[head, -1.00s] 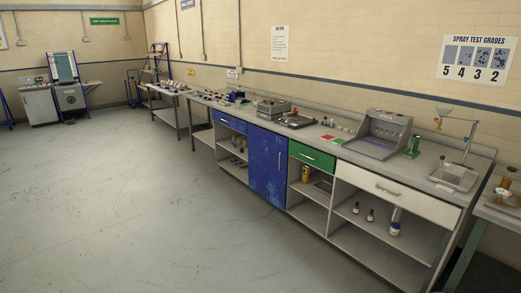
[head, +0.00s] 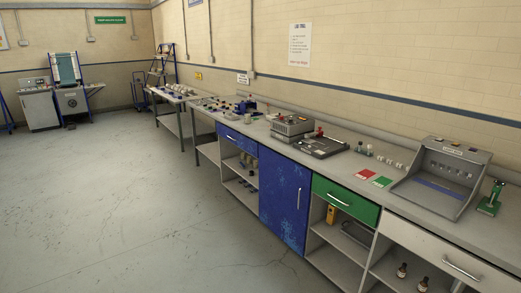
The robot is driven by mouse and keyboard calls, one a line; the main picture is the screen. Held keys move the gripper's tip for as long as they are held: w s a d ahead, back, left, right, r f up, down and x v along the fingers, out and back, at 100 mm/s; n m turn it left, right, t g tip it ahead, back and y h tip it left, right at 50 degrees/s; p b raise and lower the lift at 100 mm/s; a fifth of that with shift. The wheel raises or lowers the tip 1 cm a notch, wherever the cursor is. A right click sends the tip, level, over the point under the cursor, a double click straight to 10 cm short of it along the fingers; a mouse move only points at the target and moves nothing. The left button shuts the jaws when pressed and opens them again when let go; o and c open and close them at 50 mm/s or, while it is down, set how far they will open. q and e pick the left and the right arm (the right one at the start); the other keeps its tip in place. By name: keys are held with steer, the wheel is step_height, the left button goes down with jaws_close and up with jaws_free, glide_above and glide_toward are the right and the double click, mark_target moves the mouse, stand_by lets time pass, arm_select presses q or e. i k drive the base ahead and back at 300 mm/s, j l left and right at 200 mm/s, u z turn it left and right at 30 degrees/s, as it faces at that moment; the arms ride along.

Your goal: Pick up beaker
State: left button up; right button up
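I cannot clearly make out a beaker in the head view. Small pale items (head: 393,165) stand in a row on the long workbench (head: 330,168), and small upright vessels (head: 363,149) stand just left of them; they are too small to identify. Brownish cup-like items (head: 246,160) sit on the open shelf under the blue drawer. Neither of my grippers is in view.
The bench runs along the right wall with a grey box-shaped unit (head: 440,178), red card (head: 366,174), green card (head: 382,182), grey instrument (head: 293,127) and blue cupboard (head: 283,195). Dark bottles (head: 402,270) stand on a lower shelf. The floor (head: 120,190) at left is clear.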

mark_target(246, 116)
steer(key=i, duration=0.75)
steer(key=i+u, duration=0.1)
steer(key=i, duration=0.65)
steer(key=i+l, duration=0.15)
steer(key=i, duration=0.55)
steer(key=i+l+u, duration=0.15)
steer(key=i, duration=0.6)
steer(key=i+j+z, duration=0.2)
steer(key=z, duration=0.5)
steer(key=i+j+z, duration=0.15)
steer(key=j, duration=0.15)
steer(key=i+j+z, duration=0.1)
steer(key=j, duration=0.2)
steer(key=i+j+z, duration=0.15)
steer(key=j, duration=0.2)
steer(key=i+j+z, duration=0.1)
steer(key=j, duration=0.2)
steer(key=i+j+z, duration=0.15)
steer(key=j, duration=0.2)
steer(key=i+j, duration=0.15)
steer(key=j, duration=0.3)
steer(key=i+j, duration=0.1)
steer(key=j, duration=0.35)
steer(key=i+j, duration=0.15)
steer(key=j, duration=0.3)
steer(key=i+j, duration=0.1)
steer(key=j, duration=0.35)
steer(key=i+j, duration=0.15)
steer(key=j, duration=0.3)
steer(key=z, duration=0.05)
